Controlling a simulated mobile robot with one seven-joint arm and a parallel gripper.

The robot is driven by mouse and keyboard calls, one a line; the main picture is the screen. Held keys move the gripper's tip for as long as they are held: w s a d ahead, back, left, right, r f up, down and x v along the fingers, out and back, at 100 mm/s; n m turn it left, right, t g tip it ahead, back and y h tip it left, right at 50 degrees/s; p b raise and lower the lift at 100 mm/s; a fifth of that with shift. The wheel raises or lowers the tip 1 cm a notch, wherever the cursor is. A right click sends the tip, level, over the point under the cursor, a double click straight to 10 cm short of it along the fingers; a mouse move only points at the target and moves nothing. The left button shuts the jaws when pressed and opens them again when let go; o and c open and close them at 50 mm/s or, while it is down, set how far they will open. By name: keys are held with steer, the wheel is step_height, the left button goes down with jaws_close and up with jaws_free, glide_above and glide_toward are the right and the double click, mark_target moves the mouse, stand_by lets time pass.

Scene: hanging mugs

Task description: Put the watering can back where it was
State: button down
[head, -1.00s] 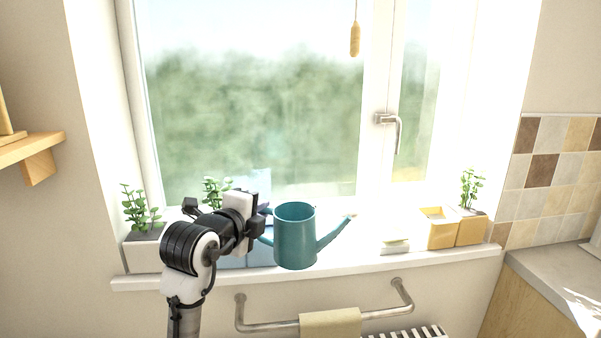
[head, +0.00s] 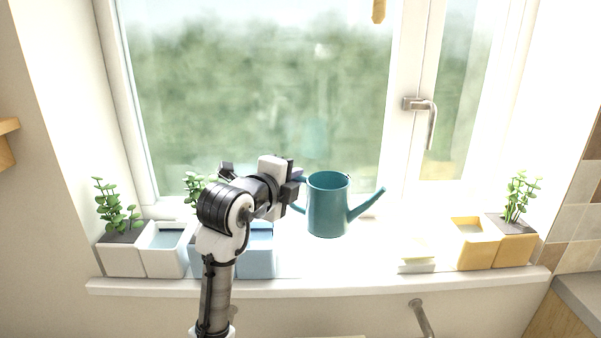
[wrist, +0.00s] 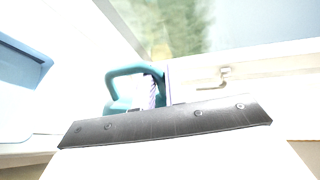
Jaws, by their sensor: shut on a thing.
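The teal watering can (head: 327,212) is upright in the head view, with its spout to the right and its handle to the left. My gripper (head: 297,186) is shut on the can's handle at its left side. The can looks held above the white windowsill (head: 350,284), though the exact gap is hard to tell.
White planters, one with a plant (head: 121,258) and one without a plant (head: 165,262), stand at left beside a light-blue planter (head: 257,262). A small pale block (head: 416,266) and yellow planters (head: 474,256) stand at right. The window handle (head: 424,112) juts out above. The sill between is clear.

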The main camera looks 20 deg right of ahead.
steer(key=shift+a, duration=0.1)
stand_by(0.5)
step_height(320, 180, down, 8)
steer(key=b, duration=0.7)
steer(key=shift+r, duration=0.15)
steer(key=c, duration=0.7)
jaws_free()
steer(key=shift+s, duration=0.1)
steer(key=b+v, duration=0.3)
steer(key=v, duration=1)
steer(key=shift+s+a, duration=0.25)
steer(key=shift+s, duration=0.05)
